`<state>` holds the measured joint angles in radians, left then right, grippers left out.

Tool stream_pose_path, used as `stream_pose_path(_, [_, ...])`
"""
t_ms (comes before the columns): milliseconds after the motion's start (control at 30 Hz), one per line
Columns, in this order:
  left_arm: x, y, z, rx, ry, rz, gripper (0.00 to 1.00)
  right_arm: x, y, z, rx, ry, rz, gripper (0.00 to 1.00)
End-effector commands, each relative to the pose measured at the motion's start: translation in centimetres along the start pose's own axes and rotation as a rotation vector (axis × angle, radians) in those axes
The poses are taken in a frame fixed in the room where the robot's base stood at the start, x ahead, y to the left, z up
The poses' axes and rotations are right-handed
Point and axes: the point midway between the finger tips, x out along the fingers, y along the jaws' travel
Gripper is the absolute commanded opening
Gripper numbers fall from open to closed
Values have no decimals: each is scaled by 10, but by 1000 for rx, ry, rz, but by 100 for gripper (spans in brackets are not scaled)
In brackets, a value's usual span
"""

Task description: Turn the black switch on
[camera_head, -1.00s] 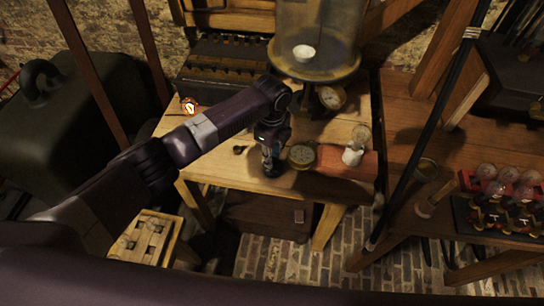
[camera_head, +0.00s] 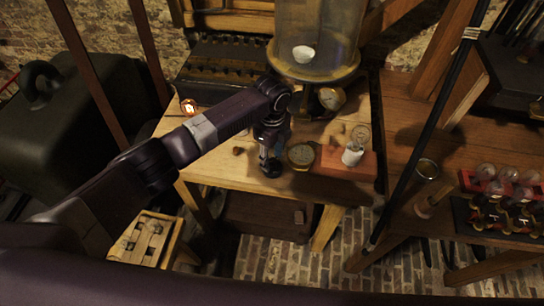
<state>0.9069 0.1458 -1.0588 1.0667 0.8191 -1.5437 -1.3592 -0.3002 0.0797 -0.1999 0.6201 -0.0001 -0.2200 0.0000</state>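My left arm reaches from the left over the wooden table (camera_head: 225,174). My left gripper (camera_head: 270,165) points down at the table's front part, and its fingers are too small and dark to tell open from shut. Dark parts show at its tip, at the tabletop; I cannot tell whether the black switch is among them. A small dark knob (camera_head: 238,151) lies just left of the gripper. A round brass dial (camera_head: 301,154) is close on its right. My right gripper is not in view.
A clear bulb in a white socket (camera_head: 352,157) stands on a reddish block (camera_head: 335,166) at the table's right. A large glass jar (camera_head: 317,35) stands behind, with a gauge (camera_head: 331,98) below it. A small glowing lamp (camera_head: 188,106) is at left. A shelf with red-racked bulbs (camera_head: 492,185) is at right.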

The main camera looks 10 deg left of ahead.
Motion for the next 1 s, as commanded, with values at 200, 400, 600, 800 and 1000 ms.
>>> stream_pose_path(200, [-5, 0, 0, -1, 0, 0, 38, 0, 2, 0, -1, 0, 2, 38])
stream_pose_path(400, [-38, -1, 1, 0, 0, -3, 38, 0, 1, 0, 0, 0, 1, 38])
stream_pose_path(600, [-81, -1, 0, 1, -1, -3, 38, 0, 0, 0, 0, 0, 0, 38])
stream_pose_path(800, [-111, -1, 0, -1, -1, -1, 38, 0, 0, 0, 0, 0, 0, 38])
stream_pose_path(1000, [-120, 0, 0, 0, 0, 1, 38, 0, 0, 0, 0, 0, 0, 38])
